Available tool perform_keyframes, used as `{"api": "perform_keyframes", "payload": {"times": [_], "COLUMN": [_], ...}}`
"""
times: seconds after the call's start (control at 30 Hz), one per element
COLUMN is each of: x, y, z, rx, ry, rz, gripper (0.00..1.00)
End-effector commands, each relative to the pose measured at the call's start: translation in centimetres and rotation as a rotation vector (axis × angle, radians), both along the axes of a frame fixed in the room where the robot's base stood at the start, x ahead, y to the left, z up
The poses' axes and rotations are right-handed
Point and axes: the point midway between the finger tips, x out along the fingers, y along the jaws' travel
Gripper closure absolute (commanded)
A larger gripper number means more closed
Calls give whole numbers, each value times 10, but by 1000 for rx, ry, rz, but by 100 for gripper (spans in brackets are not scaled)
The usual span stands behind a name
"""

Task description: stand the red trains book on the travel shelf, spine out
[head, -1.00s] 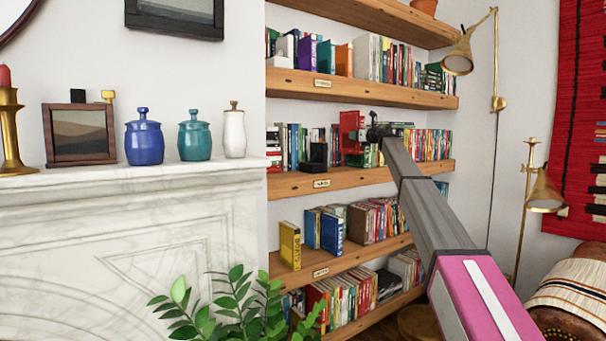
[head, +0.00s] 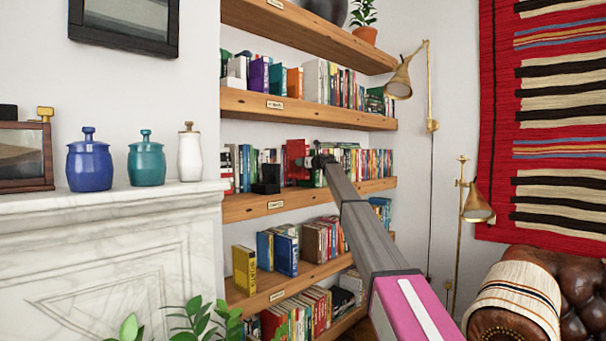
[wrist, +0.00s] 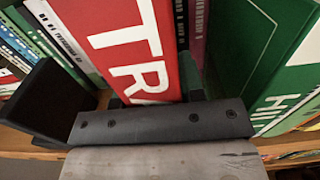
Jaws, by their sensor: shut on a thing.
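The red book (head: 297,160) is upright at the third shelf down (head: 250,207), right of a black bookend (head: 267,180). My gripper (head: 317,163) is at its right side in the head view. In the wrist view my gripper (wrist: 152,98) is shut on the red book (wrist: 130,45), whose red face with white letters "TR" is toward me. I cannot tell if its base rests on the board. The shelf labels are too small to read.
In the wrist view the black bookend (wrist: 45,105) stands close on the left and a green book (wrist: 270,65) close on the right. Other books fill the row behind. A brass wall lamp (head: 398,82) hangs right of the shelves.

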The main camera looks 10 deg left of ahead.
Motion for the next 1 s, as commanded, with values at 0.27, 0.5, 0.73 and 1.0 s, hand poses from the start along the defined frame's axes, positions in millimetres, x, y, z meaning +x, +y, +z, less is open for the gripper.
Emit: {"api": "perform_keyframes", "payload": {"times": [0.27,0.5,0.73,1.0], "x": [14,13,13,13], "y": [-7,-7,-7,-7], "z": [-10,-36,-49,-51], "rx": [2,2,3,2], "ry": [0,0,-1,0], "rz": [0,0,0,0], "gripper": [100,100,100,100]}}
